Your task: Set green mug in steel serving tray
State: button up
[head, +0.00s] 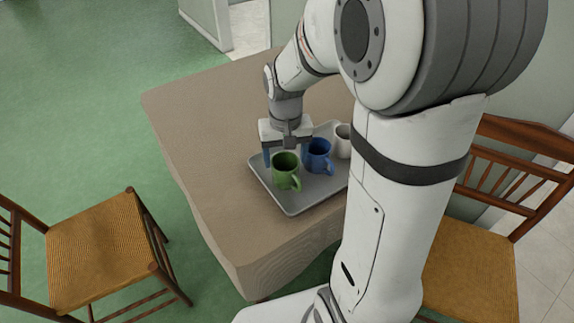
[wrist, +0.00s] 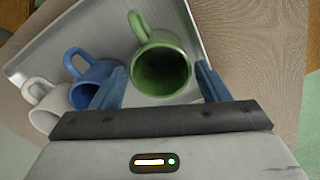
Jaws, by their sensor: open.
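The green mug (head: 286,171) stands upright in the steel serving tray (head: 294,206) on the table. In the wrist view the green mug (wrist: 162,68) lies between the two blue fingers of my gripper (wrist: 160,88), its handle pointing away from the palm. The gripper (head: 287,155) is open at the mug, one finger to each side. I cannot tell whether either finger touches it. The tray (wrist: 98,24) also shows in the wrist view, its right part hidden by my arm in the head view.
A blue mug (head: 318,156) stands close to the right of the green mug, with a white mug (head: 343,141) beyond it. The left finger is close to the blue mug (wrist: 92,80). The table (head: 195,128) is clear left of the tray. Chairs (head: 105,245) stand around it.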

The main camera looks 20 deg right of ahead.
notch_tip(320, 180, up, 5)
jog(key=s+r+n+t, duration=0.1)
jog(key=s+r+t, duration=0.1)
jog(key=s, duration=1.1)
jog(key=shift+d+r+p, duration=0.2)
jog(key=shift+r+p, duration=0.05)
jog(key=shift+p, duration=0.05)
